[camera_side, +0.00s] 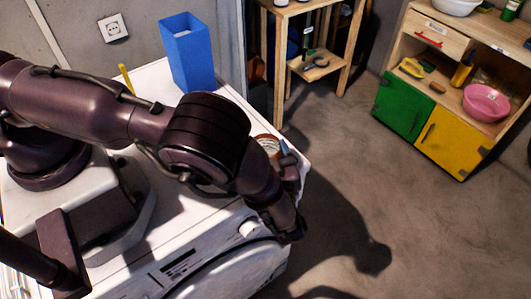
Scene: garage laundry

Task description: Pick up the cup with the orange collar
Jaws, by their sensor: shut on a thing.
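The cup with the orange collar (268,145) shows only in part, just behind my forearm near the right end of the white washing machine's top. I see its round rim and an orange-brown band; its lower part is hidden. My gripper (284,152) is at the cup's right side, mostly hidden by my own wrist and forearm. It is shut on the cup. Whether the cup touches the machine top cannot be told.
A tall blue open box (188,55) and a yellow upright thing (126,78) stand at the back of the washing machine (155,82). A wooden stand (312,65) and a cabinet with green and yellow doors (440,120) stand beyond. Floor to the right is clear.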

